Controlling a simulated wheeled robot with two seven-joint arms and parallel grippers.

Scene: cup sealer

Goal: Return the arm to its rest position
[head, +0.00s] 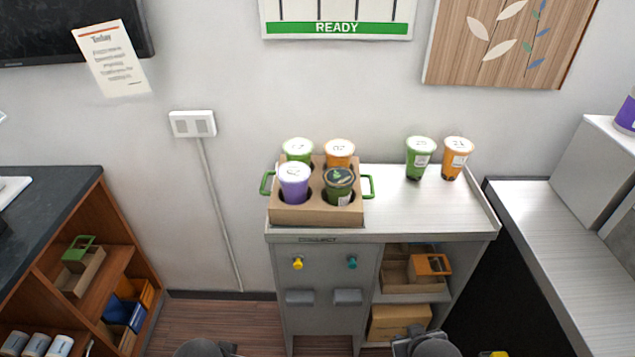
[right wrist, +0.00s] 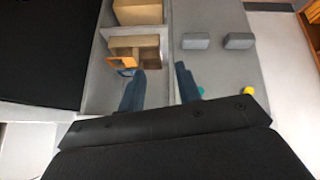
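My right gripper (right wrist: 160,82) shows in the right wrist view with its two dark fingers apart and nothing between them. It is in front of the grey counter cabinet (head: 325,270), clear of the cups. In the head view only dark rounded parts of my two arms show at the bottom edge. My left gripper's fingers are not visible. A cardboard cup carrier (head: 315,213) with green handles stands on the counter, holding several lidded cups, among them a purple cup (head: 294,186) and a dark green-lidded cup (head: 339,186).
A green cup (head: 419,158) and an orange cup (head: 457,159) stand at the counter's back right. The counter top (head: 420,205) is bare in front of them. Open shelves below hold boxes (head: 399,322). A wooden shelf unit (head: 100,275) is at left, another counter (head: 545,235) at right.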

